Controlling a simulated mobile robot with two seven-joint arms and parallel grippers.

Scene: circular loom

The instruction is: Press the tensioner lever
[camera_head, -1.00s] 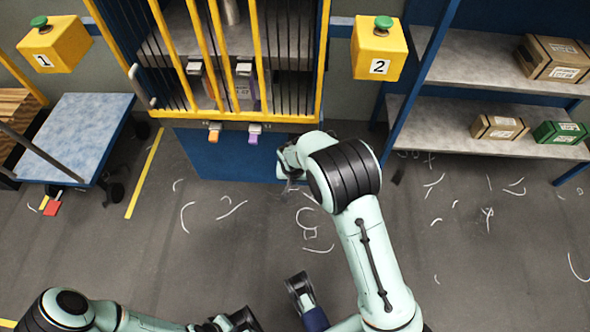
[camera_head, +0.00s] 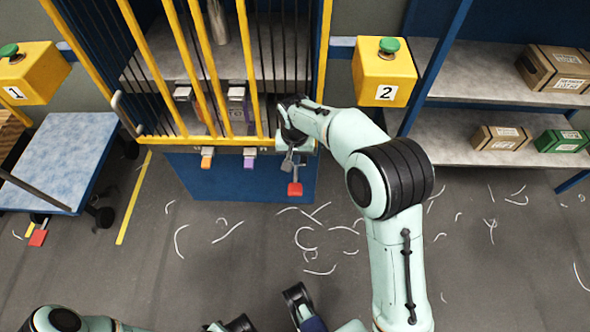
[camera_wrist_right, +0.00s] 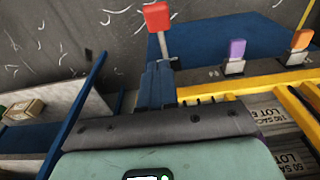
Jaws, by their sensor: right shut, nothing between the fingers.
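Three levers stick out at the front of the yellow frame's lower edge. One has a red tip (camera_head: 295,188), which also shows in the wrist view (camera_wrist_right: 156,17); the others have a purple tip (camera_head: 249,161) and an orange tip (camera_head: 207,161). I cannot tell from the pictures which is the tensioner lever. My right gripper (camera_head: 291,155) is shut and empty, just above the red-tipped lever. In the wrist view its fingers (camera_wrist_right: 157,72) line up with the grey lever stem; contact is unclear. My left arm shows only in part at the bottom edge; its gripper's state is unclear.
Yellow boxes with green buttons, marked 1 (camera_head: 32,75) and 2 (camera_head: 385,72), flank the frame. A blue cart (camera_head: 55,160) stands left. A shelf (camera_head: 455,135) with cartons stands right. White scraps litter the otherwise open floor.

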